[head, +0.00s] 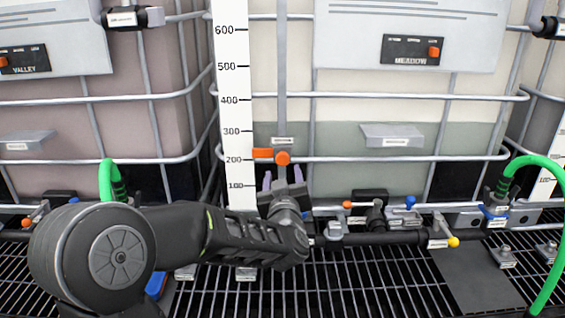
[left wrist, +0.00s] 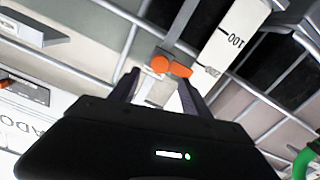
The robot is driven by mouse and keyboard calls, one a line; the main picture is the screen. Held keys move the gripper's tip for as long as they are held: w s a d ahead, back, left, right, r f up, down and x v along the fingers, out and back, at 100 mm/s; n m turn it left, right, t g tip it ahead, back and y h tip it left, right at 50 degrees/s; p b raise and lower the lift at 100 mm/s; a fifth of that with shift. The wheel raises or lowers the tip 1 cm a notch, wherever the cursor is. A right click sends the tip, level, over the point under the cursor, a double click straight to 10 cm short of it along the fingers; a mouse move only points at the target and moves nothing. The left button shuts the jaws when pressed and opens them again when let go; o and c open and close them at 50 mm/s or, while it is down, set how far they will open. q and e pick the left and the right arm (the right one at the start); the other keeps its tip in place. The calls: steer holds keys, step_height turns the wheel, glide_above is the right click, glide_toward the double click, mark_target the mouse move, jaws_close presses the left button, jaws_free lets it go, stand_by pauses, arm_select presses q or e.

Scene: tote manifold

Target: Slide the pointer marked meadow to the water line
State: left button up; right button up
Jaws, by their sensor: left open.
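The orange pointer (head: 262,153) sits on a vertical grey rail beside the white scale (head: 233,100), a little above the 200 mark. Its round orange knob (head: 283,158) is at its right, under a small label plate too small to read. The tote behind is marked MEADOW; its grey-green water (head: 340,150) has its top line a little above 300, higher than the pointer. My left gripper (head: 284,178) is open, fingers up, just below the knob. In the left wrist view the knob (left wrist: 159,64) lies ahead of the open fingertips (left wrist: 158,82), with nothing held. My right gripper is not in view.
Metal cage bars (head: 400,159) cross the tote front near the pointer. Below run a black pipe (head: 400,237) with valves and coloured handles, and green hoses (head: 110,180) at both sides. A grey ledge (head: 393,135) sticks out right of the pointer.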

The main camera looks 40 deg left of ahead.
mark_target(282, 160)
arm_select(q)
steer(key=p+x, duration=0.1)
steer(key=x, duration=0.6)
steer(key=shift+p, duration=0.35)
steer(key=shift+c, duration=0.2)
jaws_close()
stand_by(0.8)
